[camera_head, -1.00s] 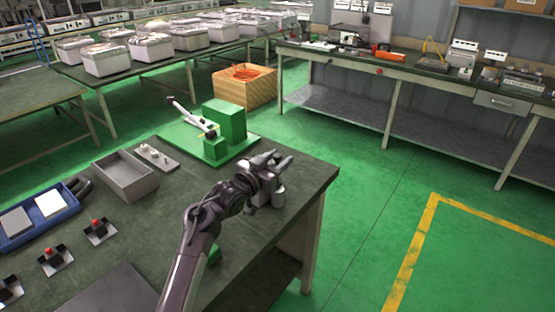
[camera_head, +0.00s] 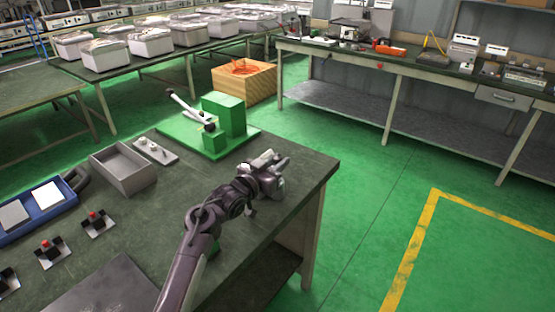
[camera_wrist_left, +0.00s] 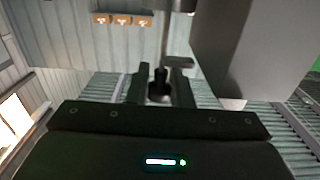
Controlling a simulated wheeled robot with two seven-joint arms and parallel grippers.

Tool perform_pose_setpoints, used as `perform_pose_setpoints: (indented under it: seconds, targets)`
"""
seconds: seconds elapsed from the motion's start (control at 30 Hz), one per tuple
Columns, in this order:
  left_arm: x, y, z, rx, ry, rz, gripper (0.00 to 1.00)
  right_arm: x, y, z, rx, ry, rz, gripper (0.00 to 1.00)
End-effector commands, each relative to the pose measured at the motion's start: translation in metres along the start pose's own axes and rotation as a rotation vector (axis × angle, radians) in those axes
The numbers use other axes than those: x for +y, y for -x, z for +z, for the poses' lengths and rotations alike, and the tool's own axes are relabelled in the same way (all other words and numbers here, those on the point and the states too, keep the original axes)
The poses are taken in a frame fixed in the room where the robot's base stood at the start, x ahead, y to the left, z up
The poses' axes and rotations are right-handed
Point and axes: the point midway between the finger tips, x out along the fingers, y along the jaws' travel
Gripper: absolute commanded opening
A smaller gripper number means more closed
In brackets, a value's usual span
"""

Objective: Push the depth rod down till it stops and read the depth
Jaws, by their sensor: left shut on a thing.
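My left gripper (camera_head: 270,165) is above the near table's right end, and its fingers are hard to make out in the head view. In the left wrist view, my left gripper (camera_wrist_left: 161,88) has its two dark fingers on either side of a thin grey rod with a dark end (camera_wrist_left: 160,82). The rod runs up to a metal collar (camera_wrist_left: 178,5) at the top edge. I cannot tell for sure that this is the depth rod. No depth scale or reading is legible. My right gripper is not in view.
A green lever fixture (camera_head: 230,117) stands at the table's far side, with a grey open box (camera_head: 123,170) to its left. A blue tray (camera_head: 40,211) and red-knobbed parts (camera_head: 97,222) lie farther left. A large grey block (camera_wrist_left: 250,45) is close beside the rod.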

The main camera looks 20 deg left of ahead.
Motion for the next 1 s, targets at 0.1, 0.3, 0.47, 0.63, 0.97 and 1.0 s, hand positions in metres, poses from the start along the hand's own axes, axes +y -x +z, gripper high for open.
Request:
perform_pose_setpoints:
  seconds: [0.1,0.3,0.47,0.63,0.97,1.0]
  targets:
    - [-0.001,0.0,-0.001,-0.001,0.0,-0.001,0.0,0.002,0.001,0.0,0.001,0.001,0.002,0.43]
    - [0.0,0.0,-0.001,-0.001,0.0,-0.001,0.4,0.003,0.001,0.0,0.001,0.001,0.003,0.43]
    - [0.0,0.0,-0.001,0.0,0.0,-0.001,0.4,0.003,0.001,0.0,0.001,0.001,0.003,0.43]
    - [-0.001,0.006,-0.001,0.0,-0.001,-0.001,0.4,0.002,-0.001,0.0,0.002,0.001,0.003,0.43]
    - [-0.001,0.059,0.001,-0.002,-0.001,-0.001,0.4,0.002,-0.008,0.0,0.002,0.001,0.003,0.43]
    - [-0.001,0.064,0.001,-0.001,-0.002,-0.002,0.4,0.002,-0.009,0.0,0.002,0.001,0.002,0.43]
